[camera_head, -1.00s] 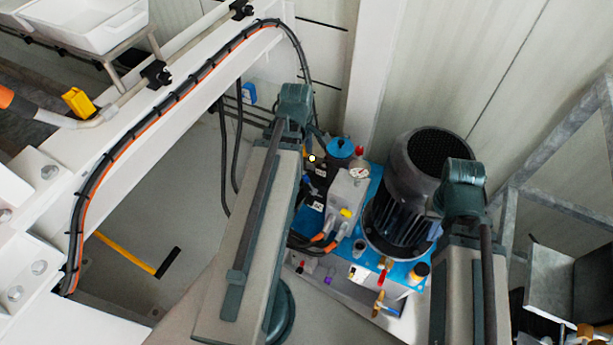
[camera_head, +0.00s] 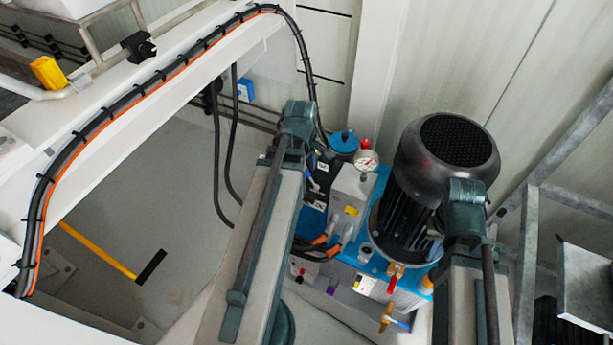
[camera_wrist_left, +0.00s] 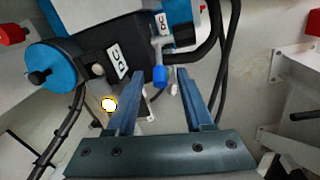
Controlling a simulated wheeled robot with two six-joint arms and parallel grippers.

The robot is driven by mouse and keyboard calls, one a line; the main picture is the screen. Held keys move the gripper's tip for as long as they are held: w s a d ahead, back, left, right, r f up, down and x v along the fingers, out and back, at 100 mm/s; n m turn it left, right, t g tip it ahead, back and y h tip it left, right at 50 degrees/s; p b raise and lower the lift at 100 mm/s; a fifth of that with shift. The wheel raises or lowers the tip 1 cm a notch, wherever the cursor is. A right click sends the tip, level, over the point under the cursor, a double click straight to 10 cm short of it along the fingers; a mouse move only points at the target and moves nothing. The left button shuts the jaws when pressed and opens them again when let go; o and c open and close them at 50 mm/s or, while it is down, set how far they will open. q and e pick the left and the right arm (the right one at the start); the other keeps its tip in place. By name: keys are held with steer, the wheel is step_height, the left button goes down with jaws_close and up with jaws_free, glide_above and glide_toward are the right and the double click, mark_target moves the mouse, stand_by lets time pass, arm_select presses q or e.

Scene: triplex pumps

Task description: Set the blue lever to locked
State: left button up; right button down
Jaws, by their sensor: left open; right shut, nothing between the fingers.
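A lever with a blue grip (camera_wrist_left: 160,77) shows in the left wrist view, hanging from a metal stem beside a black block with a white DC label (camera_wrist_left: 116,60). My left gripper (camera_wrist_left: 162,68) is open, its two fingers reaching towards the lever. The blue grip appears between the fingertips, and I cannot tell whether it is level with them. In the head view my left arm covers this area, and neither gripper shows. A second small blue handle (camera_head: 398,323) sits by a brass valve at the front of the pump unit.
The pump unit has a black motor (camera_head: 440,165), a pressure gauge (camera_head: 367,160) and a blue cap (camera_head: 344,141). Black hoses run close to the lever in the wrist view. A white beam with cables crosses the left side. A grey metal frame (camera_head: 530,250) stands right.

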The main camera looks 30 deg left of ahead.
arm_select(q)
steer(key=shift+f, duration=0.15)
steer(key=shift+c, duration=0.4)
jaws_close()
stand_by(1.0)
